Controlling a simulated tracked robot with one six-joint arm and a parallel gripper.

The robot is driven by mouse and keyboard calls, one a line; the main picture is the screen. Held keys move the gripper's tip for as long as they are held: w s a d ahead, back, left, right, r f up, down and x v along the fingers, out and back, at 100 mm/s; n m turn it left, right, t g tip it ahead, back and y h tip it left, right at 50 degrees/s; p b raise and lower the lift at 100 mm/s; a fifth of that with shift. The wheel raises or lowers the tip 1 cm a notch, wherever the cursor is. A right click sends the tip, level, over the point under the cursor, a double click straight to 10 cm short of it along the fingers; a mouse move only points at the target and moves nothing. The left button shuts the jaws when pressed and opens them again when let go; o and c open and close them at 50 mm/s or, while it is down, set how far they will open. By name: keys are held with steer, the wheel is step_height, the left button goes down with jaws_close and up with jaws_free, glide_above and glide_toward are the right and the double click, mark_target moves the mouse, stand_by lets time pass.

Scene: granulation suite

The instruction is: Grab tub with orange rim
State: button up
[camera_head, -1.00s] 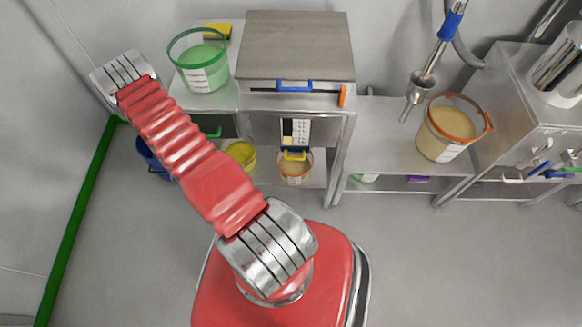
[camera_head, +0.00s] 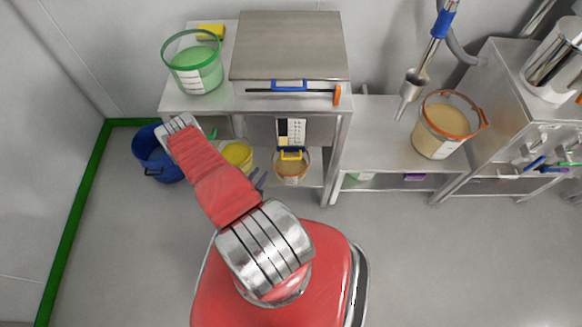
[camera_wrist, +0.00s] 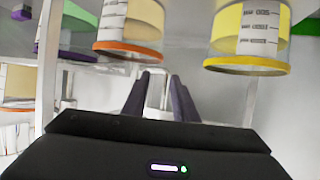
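Two tubs with orange rims show in the head view. One tub (camera_head: 291,166), with pale tan contents, stands on the low shelf under the cabinet; it appears upside down in the wrist view (camera_wrist: 128,32). The other, larger tub (camera_head: 437,135) stands on the bench to the right. My gripper (camera_wrist: 159,80) is open and empty, its two dark fingers apart. In the wrist view the fingers point between the low-shelf orange-rimmed tub and a yellow-rimmed tub (camera_wrist: 250,35), touching neither. In the head view my red arm hides most of the gripper.
A steel cabinet (camera_head: 286,45) and a green-rimmed tub (camera_head: 194,70) stand on the bench above the low shelf. A blue bucket (camera_head: 150,148) is on the floor at left. Bench legs (camera_head: 335,155) bound the shelf. The floor in front is clear.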

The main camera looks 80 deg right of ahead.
stand_by(0.3)
steer(key=x, duration=0.8)
steer(key=shift+d, duration=0.3)
steer(key=shift+d+f, duration=0.1)
steer(key=x, duration=0.5)
stand_by(0.6)
steer(key=c, duration=0.6)
jaws_close()
steer(key=shift+s, duration=0.1)
stand_by(0.5)
